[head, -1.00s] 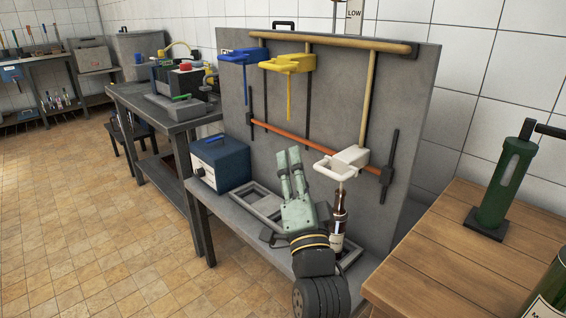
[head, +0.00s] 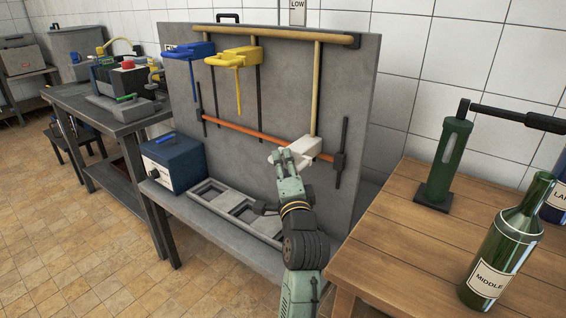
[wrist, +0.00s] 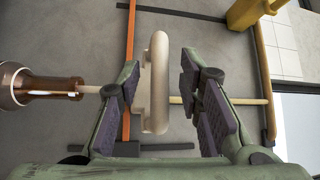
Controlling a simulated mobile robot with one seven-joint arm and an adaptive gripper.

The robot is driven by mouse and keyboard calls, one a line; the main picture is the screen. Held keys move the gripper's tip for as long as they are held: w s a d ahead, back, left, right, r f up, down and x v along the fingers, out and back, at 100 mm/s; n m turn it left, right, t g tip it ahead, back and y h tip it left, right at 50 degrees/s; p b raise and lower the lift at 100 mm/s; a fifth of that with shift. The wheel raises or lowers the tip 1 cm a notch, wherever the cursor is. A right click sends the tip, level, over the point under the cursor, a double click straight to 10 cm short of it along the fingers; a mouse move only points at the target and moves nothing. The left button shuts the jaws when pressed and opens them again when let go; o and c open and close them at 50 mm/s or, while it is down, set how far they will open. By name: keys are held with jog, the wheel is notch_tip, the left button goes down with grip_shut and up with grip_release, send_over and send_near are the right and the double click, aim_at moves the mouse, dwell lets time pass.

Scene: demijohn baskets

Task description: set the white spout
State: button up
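The white spout (head: 307,146) is on the upright grey panel, at the right end of the orange bar (head: 242,130). In the wrist view its rounded handle (wrist: 158,80) stands between my fingers, with gaps visible on both sides. My gripper (head: 287,158) is open around the handle; it also shows in the wrist view (wrist: 165,100). In the head view my gripper covers part of the spout. A brown bottle neck (wrist: 30,85) lies at the left of the wrist view, in line with a thin pale tube; my arm hides the bottle in the head view.
Blue (head: 190,50) and yellow (head: 235,58) spouts hang on the panel (head: 280,80) to the left. A grey tray (head: 215,200) and a blue box (head: 172,160) sit below. A wooden table (head: 400,240) with a green bottle (head: 505,245) stands at right.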

jog(key=shift+w+a, duration=0.1)
jog(key=shift+w, duration=0.25)
jog(key=shift+c, duration=0.4)
grip_shut()
dwell(0.4)
